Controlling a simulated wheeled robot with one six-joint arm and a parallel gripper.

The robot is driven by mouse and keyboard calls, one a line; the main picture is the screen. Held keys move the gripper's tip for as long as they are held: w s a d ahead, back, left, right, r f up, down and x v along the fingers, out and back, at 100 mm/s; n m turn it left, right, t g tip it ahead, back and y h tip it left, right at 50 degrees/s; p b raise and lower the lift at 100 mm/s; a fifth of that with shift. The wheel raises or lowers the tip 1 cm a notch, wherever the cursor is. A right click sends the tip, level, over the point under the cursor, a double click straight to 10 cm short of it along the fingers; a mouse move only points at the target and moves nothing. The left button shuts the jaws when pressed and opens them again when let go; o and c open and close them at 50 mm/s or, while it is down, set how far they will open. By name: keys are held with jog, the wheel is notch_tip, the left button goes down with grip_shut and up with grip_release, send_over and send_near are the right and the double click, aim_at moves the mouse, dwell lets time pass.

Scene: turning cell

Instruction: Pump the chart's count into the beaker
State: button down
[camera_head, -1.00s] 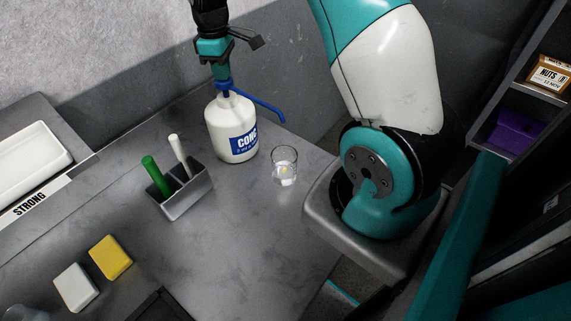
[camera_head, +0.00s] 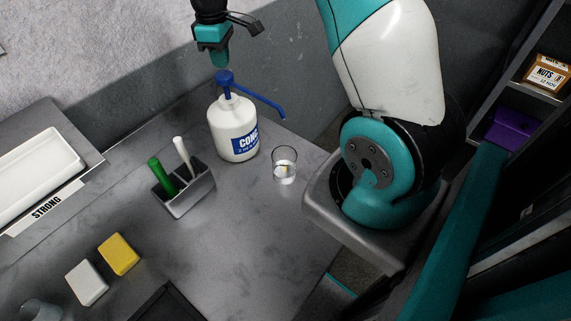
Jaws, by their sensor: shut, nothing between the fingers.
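The white pump bottle (camera_head: 231,127) with a blue label reading "CONC" stands upright on the grey bench. Its blue pump head (camera_head: 228,80) is raised, with the spout pointing right and down toward the beaker. The clear glass beaker (camera_head: 285,167) stands on the bench just right of the bottle, with a little something pale inside; its level is hard to tell. My gripper (camera_head: 221,62) is shut and empty, pointing down above the pump head, with a small gap between them. No chart is readable in view.
A grey holder (camera_head: 190,199) with a green-handled and a white-handled tool stands left of the beaker. Yellow (camera_head: 119,254) and white (camera_head: 87,283) blocks lie at front left. A white tray (camera_head: 38,168) sits behind a "STRONG" label (camera_head: 46,207). Shelves (camera_head: 535,105) stand at right.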

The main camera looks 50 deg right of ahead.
dwell(0.3)
notch_tip(320, 180, up, 6)
jog(key=p, duration=0.4)
jog(key=shift+p, duration=0.35)
jog(key=shift+a, duration=0.1)
jog(key=s+a+y+b, duration=0.2)
jog(key=s+a+b, duration=0.6)
jog(key=a, duration=0.5)
jog(key=s+a+f+y+b, duration=0.1)
jog(key=s+a, duration=0.4)
jog(key=s, duration=0.5)
jog(key=s+a+f+y+b, duration=0.1)
jog(key=s+a+f+b, duration=0.1)
jog(key=s+a+b, duration=0.4)
jog(key=s, duration=0.4)
jog(key=shift+f+n, duration=0.3)
jog(key=shift+f, duration=0.1)
